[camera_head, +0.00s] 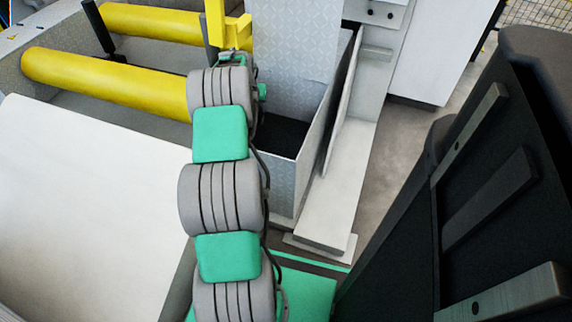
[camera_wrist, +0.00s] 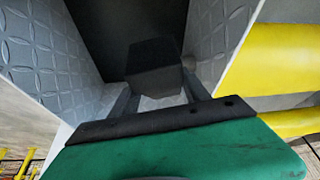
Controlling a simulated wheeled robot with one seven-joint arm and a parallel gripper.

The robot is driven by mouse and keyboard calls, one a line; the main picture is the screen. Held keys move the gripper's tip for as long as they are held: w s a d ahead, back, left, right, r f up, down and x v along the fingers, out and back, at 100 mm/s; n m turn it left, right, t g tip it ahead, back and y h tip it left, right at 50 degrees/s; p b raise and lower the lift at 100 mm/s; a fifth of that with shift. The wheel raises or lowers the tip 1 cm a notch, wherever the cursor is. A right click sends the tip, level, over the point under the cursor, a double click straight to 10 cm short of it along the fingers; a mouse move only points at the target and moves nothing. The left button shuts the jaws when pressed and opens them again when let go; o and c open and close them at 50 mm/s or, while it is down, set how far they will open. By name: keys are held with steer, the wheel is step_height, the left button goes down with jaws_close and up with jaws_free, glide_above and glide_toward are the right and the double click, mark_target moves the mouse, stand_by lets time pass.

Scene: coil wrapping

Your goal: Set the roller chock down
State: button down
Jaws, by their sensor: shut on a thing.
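The roller chock (camera_wrist: 152,62) is a dark, nearly black block in the wrist view. My gripper (camera_wrist: 157,82) is shut on it, with one grey finger on each side. The chock is in front of the dark opening of a box with grey, diamond-patterned walls (camera_wrist: 45,55). I cannot tell its height above the box floor. In the head view the box (camera_head: 283,173) stands right of my arm, with a dark inside. My gripper and the chock are not clearly visible there.
Two yellow rollers (camera_head: 105,82) lie left of my arm; yellow also fills the wrist view's right side (camera_wrist: 280,62). A white sheet or coil surface (camera_head: 85,210) is at lower left. A pale post (camera_head: 345,180) stands right of the box. Bare floor (camera_head: 395,160) lies beyond it.

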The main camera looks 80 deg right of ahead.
steer(key=s+d+f+m+g+b, duration=0.15)
steer(key=s+d+f+b, duration=0.3)
steer(key=s+f, duration=0.7)
steer(key=shift+m+t, duration=0.25)
steer(key=shift+m, duration=0.2)
step_height(320, 180, down, 9)
steer(key=b, duration=0.3)
steer(key=shift+s+d+f+b, duration=0.1)
steer(key=shift+b, duration=0.25)
steer(key=shift+f, duration=0.15)
steer(key=c, duration=0.5)
jaws_free()
steer(key=shift+f, duration=0.1)
steer(key=p+v, duration=0.5)
steer(key=v, duration=0.7)
